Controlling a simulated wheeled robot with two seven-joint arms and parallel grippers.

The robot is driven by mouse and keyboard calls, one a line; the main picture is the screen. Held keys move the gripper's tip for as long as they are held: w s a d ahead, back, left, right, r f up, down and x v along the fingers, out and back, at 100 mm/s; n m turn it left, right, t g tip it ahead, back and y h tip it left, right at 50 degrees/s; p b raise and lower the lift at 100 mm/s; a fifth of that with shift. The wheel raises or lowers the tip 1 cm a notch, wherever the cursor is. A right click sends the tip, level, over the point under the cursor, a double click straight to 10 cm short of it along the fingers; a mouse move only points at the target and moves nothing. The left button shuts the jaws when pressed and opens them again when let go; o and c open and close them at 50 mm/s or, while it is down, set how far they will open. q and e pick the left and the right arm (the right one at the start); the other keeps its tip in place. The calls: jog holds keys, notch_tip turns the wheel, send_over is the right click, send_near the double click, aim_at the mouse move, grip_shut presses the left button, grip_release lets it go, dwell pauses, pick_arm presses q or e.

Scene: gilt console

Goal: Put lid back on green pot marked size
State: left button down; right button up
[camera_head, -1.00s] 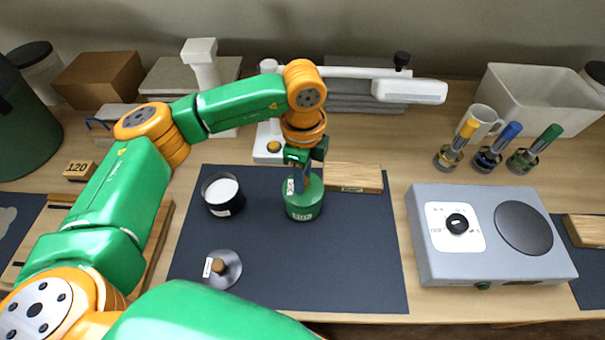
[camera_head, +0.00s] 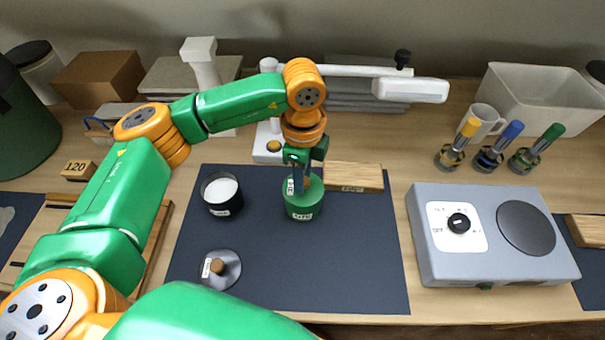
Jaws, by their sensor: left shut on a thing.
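The green pot (camera_head: 303,208) stands upright on the dark mat, with a white label on its front. A green lid (camera_head: 314,188) sits at its top; I cannot tell whether it is fully seated. My left gripper (camera_head: 299,186) points down over the pot and is shut on the lid's knob, which the fingers mostly hide. A white tag shows beside the fingers. A dark open pot (camera_head: 221,208) with white contents stands to the left. A grey lid (camera_head: 222,270) with a wooden knob and white tag lies nearer on the mat. My right gripper is not in view.
A wooden block (camera_head: 355,177) lies right behind the green pot. A grey hotplate (camera_head: 430,265) stands to the right, with several handled jars behind it. A white lamp arm (camera_head: 345,72) reaches across the back. The front right of the mat (camera_head: 350,270) is clear.

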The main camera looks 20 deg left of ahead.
pick_arm(q)
jog(key=shift+f, duration=0.1)
dwell(0.5)
jog(key=shift+c, duration=0.2)
grip_release()
dwell(0.5)
notch_tip(320, 180, up, 7)
jog(key=p, duration=0.4)
jog(key=shift+p, duration=0.4)
grip_shut()
